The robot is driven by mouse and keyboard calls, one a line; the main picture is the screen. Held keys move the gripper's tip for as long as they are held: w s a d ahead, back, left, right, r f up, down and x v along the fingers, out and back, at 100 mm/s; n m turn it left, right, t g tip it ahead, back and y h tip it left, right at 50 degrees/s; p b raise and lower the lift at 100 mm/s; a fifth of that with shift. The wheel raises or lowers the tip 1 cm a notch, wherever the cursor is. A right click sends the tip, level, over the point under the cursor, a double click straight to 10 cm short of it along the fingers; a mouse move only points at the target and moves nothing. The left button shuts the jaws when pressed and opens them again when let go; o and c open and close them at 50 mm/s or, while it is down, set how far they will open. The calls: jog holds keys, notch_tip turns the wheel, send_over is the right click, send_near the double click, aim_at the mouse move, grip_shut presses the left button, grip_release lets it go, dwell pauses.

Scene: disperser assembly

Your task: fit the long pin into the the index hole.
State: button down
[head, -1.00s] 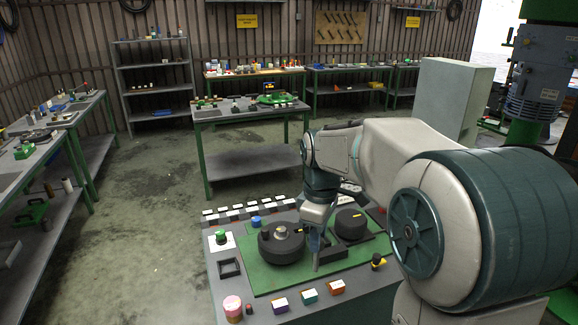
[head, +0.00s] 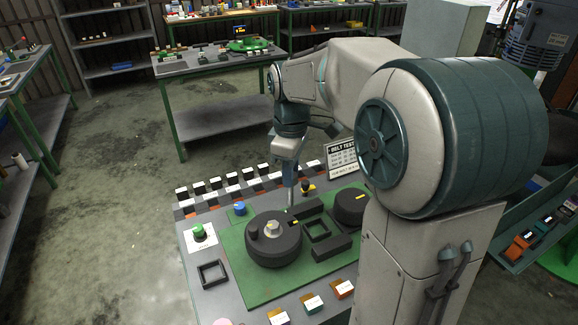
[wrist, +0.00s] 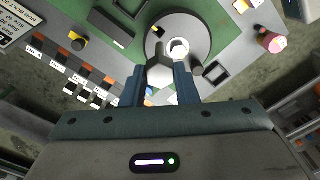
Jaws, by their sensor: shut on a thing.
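My gripper (wrist: 160,85) is shut on a light grey pin (wrist: 160,72) with a faceted end, seen between the two blue fingers in the wrist view. In the head view my gripper (head: 289,208) points down at the back right edge of a black round disc (head: 273,250). The disc, also in the wrist view (wrist: 205,35), carries a light hexagonal hub (head: 272,230), a short dark peg (head: 253,233) and a yellow mark. The hub also shows beside the pin in the wrist view (wrist: 179,48). I cannot make out the index hole or whether the pin touches the disc.
The disc sits on a green mat (head: 232,285). A second black disc (head: 352,212) and black square blocks (head: 317,229) stand to the right.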

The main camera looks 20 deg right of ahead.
aim_at(292, 205)
jog(key=shift+d, duration=0.15)
jog(key=shift+f, duration=0.15)
jog(key=shift+f+b, duration=2.05)
jog(key=shift+f, duration=0.7)
notch_tip(292, 205, down, 8)
jog(key=b, duration=0.5)
jog(key=shift+f, duration=0.2)
dwell(2.3)
jog(key=c, duration=1.1)
grip_release()
jog(key=shift+o, duration=0.2)
jog(key=shift+r, duration=0.1)
notch_tip(292, 205, up, 14)
jog(key=shift+f, duration=0.1)
